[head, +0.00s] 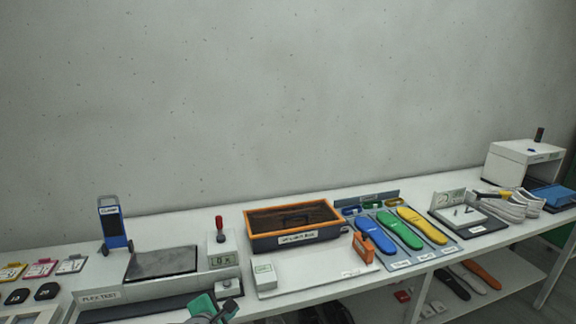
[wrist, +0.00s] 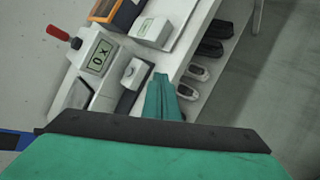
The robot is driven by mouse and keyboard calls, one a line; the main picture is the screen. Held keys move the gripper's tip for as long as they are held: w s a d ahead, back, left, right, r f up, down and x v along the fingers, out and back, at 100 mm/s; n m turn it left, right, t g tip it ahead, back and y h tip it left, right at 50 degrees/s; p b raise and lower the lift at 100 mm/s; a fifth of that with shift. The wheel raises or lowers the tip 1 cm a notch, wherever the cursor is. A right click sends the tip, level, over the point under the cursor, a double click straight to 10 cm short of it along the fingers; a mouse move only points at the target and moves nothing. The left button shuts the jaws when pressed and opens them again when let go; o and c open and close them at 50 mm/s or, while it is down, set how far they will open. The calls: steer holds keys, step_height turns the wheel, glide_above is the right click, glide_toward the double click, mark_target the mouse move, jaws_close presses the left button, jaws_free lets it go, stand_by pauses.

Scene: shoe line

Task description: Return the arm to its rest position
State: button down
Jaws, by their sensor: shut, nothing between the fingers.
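My gripper (head: 208,307) is teal and dark grey and shows at the bottom edge of the head view, in front of the flex test unit. In the wrist view my gripper (wrist: 161,92) is shut and empty, with its teal fingertips together. It is over the front part of the bench, near the white box with a grey knob (wrist: 135,73). A large teal part of mine with a dark edge fills the bottom of the wrist view. The rest of my arm is out of the head view.
The long white bench (head: 170,226) carries a flex test unit (head: 100,296), an orange-rimmed box (head: 293,241), a red-handled device (head: 220,243), coloured insoles (head: 399,231) and white shoes (head: 507,208). More shoes (wrist: 207,48) lie on the lower shelf. The wall behind is bare.

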steer(key=s+d+f+m+t, duration=0.2)
steer(key=s+d+f+m, duration=0.1)
steer(key=s+d+f, duration=0.3)
steer(key=s+d+f+m+t, duration=0.1)
steer(key=s+d+f+m, duration=0.15)
steer(key=d+f, duration=0.5)
steer(key=s+d+f+m+y, duration=0.1)
steer(key=s+f+m, duration=0.15)
steer(key=s, duration=0.55)
steer(key=s+d+f+m+y, duration=0.1)
steer(key=s+d+f+m, duration=0.15)
steer(key=s, duration=0.55)
steer(key=s+a+r+m+t, duration=0.1)
steer(key=s+r+m, duration=0.3)
steer(key=s, duration=0.6)
steer(key=s+a+r+m+t, duration=0.1)
steer(key=s+r+m, duration=0.2)
steer(key=s+m, duration=0.6)
steer(key=shift+v, duration=0.75)
